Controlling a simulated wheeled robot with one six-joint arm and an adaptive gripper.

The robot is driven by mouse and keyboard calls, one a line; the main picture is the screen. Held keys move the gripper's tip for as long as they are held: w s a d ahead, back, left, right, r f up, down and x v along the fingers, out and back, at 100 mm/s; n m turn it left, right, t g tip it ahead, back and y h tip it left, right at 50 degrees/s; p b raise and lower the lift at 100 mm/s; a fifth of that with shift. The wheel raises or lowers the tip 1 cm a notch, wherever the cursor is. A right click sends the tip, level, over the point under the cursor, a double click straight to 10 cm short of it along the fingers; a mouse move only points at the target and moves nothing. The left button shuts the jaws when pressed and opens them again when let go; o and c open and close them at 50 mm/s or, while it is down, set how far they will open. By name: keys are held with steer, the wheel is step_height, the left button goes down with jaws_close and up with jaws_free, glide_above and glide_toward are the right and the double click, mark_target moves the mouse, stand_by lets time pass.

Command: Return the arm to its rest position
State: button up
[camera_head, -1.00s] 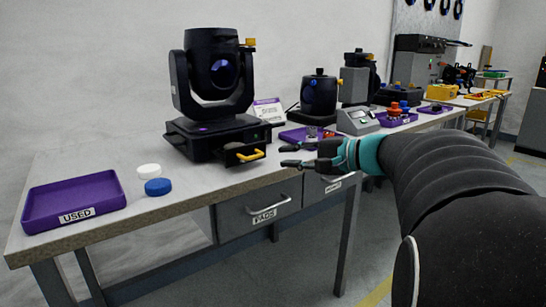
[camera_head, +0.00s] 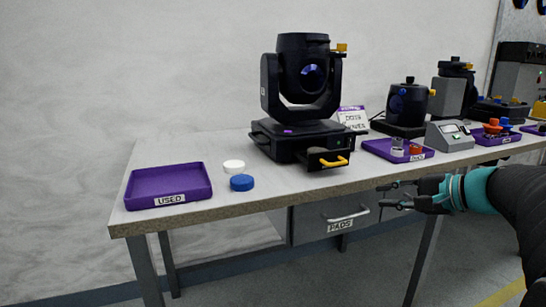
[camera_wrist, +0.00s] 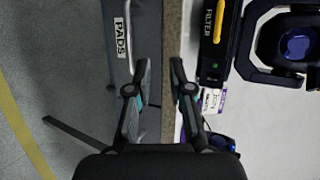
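My gripper (camera_head: 388,196) is at the right in the head view, in front of the table's front edge and right of the PADS drawer handle. Its two fingers are apart with nothing between them. In the wrist view the open fingers (camera_wrist: 158,75) show with the table edge behind the gap. My dark arm with a teal wrist band reaches in from the right edge.
The table (camera_head: 285,186) holds a purple USED tray (camera_head: 168,182), a white cap (camera_head: 234,166), a blue cap (camera_head: 242,183), a black moving-head light (camera_head: 304,100) with its yellow-handled drawer (camera_head: 330,160) partly out, and a second purple tray (camera_head: 380,148). The PADS drawer (camera_head: 310,222) looks shut.

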steer(key=s+a+f+n+g+h, duration=0.4)
steer(key=s+f+g+h, duration=0.2)
steer(key=s+f, duration=0.7)
steer(key=s+a+n+t+h+p, duration=0.1)
steer(key=s+a+n+h+p, duration=0.1)
steer(key=s+a+n, duration=0.5)
steer(key=shift+s+a+r+n, duration=0.3)
steer(key=shift+s+a, duration=0.25)
steer(key=shift+s, duration=0.45)
